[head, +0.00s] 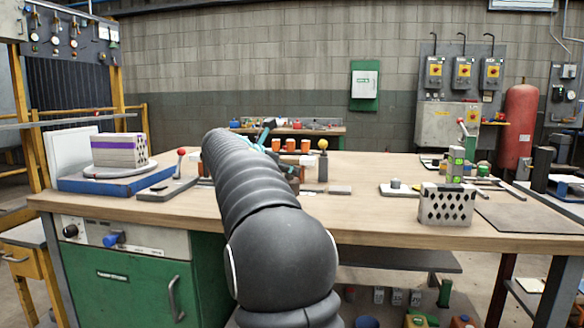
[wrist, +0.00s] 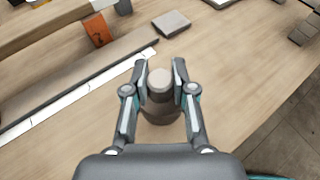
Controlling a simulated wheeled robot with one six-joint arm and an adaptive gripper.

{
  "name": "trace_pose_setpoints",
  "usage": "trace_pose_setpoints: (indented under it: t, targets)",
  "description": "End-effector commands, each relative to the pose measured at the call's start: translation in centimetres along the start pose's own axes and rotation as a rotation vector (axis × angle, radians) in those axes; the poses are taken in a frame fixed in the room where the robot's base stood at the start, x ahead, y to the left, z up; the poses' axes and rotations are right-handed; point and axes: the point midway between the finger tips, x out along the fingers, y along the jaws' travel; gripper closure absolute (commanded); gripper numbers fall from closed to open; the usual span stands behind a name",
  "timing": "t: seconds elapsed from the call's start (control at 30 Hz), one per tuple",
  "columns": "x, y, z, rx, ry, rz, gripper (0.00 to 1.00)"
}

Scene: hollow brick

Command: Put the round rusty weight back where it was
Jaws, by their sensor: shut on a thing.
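In the wrist view, the round weight (wrist: 158,106), a dull brown-grey cylinder with a paler round knob on top, sits between the fingers of my gripper (wrist: 160,71). The fingers are shut on it from both sides. It is over the bare wooden bench top (wrist: 230,70); I cannot tell whether its underside touches the wood. In the head view my arm hides the weight and most of the gripper.
A flat grey metal block (wrist: 171,23) lies just beyond the fingertips. A long metal strip (wrist: 75,86) and an orange piece (wrist: 97,30) are at the left. In the head view, a hollow brick (head: 446,206) stands at the right and a purple-banded brick (head: 119,151) at the left.

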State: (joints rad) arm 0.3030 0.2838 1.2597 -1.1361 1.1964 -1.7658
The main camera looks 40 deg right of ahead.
Motion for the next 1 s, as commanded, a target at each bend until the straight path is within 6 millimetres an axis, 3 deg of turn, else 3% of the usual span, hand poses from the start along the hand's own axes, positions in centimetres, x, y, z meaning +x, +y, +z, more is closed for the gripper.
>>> trace_pose_setpoints:
  t: [0.23,0.67,0.7,0.77,1.0]
  targets:
    - [1.1,-0.1,-2.6,0.001,-0.003,0.001,1.00]
    - [1.2,-0.1,-3.0,0.002,-0.003,0.001,1.00]
    - [1.3,0.0,-3.2,0.000,0.000,0.000,0.68]
    - [1.3,0.0,-3.2,0.000,0.001,0.000,0.53]
    - [1.3,0.0,-3.2,0.000,0.001,0.000,0.50]
